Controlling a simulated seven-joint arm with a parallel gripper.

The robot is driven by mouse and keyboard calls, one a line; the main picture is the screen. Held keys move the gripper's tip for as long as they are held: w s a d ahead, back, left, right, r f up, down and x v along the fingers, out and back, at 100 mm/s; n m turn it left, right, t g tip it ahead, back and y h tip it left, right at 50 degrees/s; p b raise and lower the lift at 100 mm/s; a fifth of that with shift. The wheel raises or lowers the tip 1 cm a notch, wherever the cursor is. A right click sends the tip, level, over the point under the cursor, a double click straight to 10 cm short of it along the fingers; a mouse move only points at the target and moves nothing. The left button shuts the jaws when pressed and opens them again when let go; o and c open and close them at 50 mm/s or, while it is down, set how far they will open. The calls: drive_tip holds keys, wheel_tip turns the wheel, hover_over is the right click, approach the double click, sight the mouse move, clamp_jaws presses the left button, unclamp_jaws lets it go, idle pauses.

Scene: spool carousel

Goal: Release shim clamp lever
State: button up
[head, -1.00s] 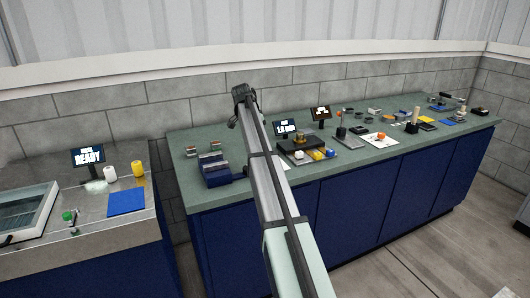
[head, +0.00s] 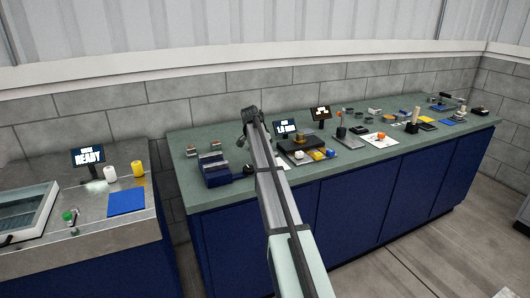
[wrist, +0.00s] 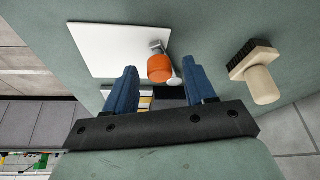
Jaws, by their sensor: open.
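My gripper (wrist: 160,67) is open in the wrist view, its two blue fingers apart with nothing held. An orange cylinder (wrist: 160,69) with a small grey metal fitting shows beyond and between the fingertips, at the edge of a white sheet (wrist: 105,45). I cannot tell their distance from the fingers. In the head view the arm's far end hangs above the green bench and the fingers cannot be made out. No shim clamp lever can be named with certainty; a small dark device with a raised bar (head: 447,98) stands at the bench's far right.
A beige-handled brush (wrist: 257,75) lies right of the fingers in the wrist view. In the head view, a blue rack (head: 215,170), two small screens (head: 285,127) and several small parts crowd the green bench (head: 190,194). A steel bench with a blue mat (head: 126,201) is left.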

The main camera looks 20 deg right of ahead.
drive_tip(key=shift+c, duration=0.2)
clamp_jaws()
drive_tip(key=shift+s, duration=0.15)
idle(0.4)
drive_tip(key=n, duration=0.1)
drive_tip(key=s+d+n+t, duration=0.1)
drive_tip(key=shift+s+n, duration=0.3)
drive_tip(key=n, duration=0.1)
drive_tip(key=s+d+n+y, duration=0.1)
drive_tip(key=shift+s+d+n+t, duration=0.1)
drive_tip(key=shift+d+n+t, duration=0.2)
drive_tip(key=shift+n+t, duration=0.1)
drive_tip(key=d+n, duration=0.1)
drive_tip(key=d+n+y, duration=0.1)
drive_tip(key=n, duration=0.1)
drive_tip(key=shift+s+d+t, duration=0.1)
drive_tip(key=shift+s+t, duration=0.3)
drive_tip(key=shift+s+d+n+y, duration=0.1)
drive_tip(key=shift+d+n+y, duration=0.35)
drive_tip(key=shift+n, duration=0.45)
drive_tip(key=shift+s+d+n+y, duration=0.1)
drive_tip(key=shift+d+n+y, duration=0.15)
drive_tip(key=shift+d+n, duration=0.5)
drive_tip(key=shift+n, duration=0.25)
